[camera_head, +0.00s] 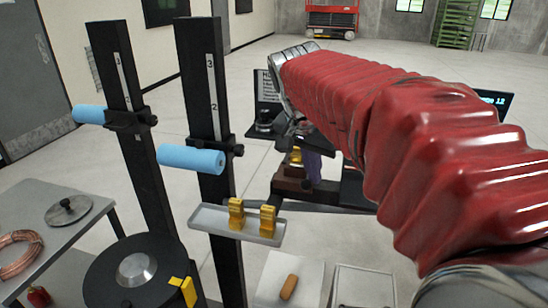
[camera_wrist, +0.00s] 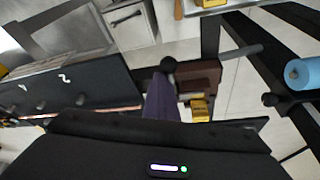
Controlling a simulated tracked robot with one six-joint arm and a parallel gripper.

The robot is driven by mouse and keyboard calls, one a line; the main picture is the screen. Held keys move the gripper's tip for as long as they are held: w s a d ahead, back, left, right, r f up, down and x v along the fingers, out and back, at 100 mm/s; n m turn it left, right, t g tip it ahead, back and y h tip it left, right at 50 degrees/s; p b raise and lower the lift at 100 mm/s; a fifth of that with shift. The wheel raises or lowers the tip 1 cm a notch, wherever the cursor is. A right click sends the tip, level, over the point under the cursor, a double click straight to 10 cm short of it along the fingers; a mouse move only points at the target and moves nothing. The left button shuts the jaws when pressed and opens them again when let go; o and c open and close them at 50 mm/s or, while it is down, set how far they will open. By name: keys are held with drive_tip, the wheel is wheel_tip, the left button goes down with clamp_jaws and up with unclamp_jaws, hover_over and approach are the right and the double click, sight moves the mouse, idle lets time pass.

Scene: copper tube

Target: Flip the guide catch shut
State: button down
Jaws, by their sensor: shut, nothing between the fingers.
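A brown block (camera_wrist: 197,76) with a yellow piece (camera_wrist: 201,108) on it, apparently the guide and its catch, stands right of my gripper in the wrist view. In the head view the brown block (camera_head: 291,183) and yellow piece (camera_head: 295,156) show just below and left of my wrist. I cannot tell the catch's angle. My gripper's purple fingers (camera_wrist: 161,98) are shut and empty, beside the block; they show in the head view (camera_head: 314,170). Contact with the catch cannot be made out. A thin copper-coloured tube (camera_wrist: 108,108) runs left of the fingers, partly hidden by my gripper.
Black posts with blue rollers (camera_head: 192,157) stand left, with a grey tray (camera_head: 211,217) holding two yellow pieces. A side table (camera_head: 88,226) carries a copper coil (camera_head: 18,252). Open floor lies behind.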

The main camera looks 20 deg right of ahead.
drive_tip(key=shift+w+a, duration=0.1)
drive_tip(key=shift+a, duration=0.1)
drive_tip(key=d, duration=0.4)
drive_tip(key=w+v, duration=0.1)
drive_tip(key=v, duration=0.9)
drive_tip(key=shift+w+r, duration=0.25)
drive_tip(key=shift+r, duration=0.1)
drive_tip(key=shift+a, duration=0.2)
drive_tip(key=s+a+f+n+t+y, duration=0.1)
drive_tip(key=s+a+f+n, duration=0.4)
drive_tip(key=f, duration=0.5)
drive_tip(key=s+a+f+n+t+y, duration=0.2)
drive_tip(key=s+a+f+n, duration=0.4)
drive_tip(key=s+a+f, duration=0.3)
drive_tip(key=shift+s+f+n+t, duration=0.3)
drive_tip(key=shift+s+f, duration=0.1)
drive_tip(key=shift+f, duration=0.55)
drive_tip(key=shift+a, duration=0.15)
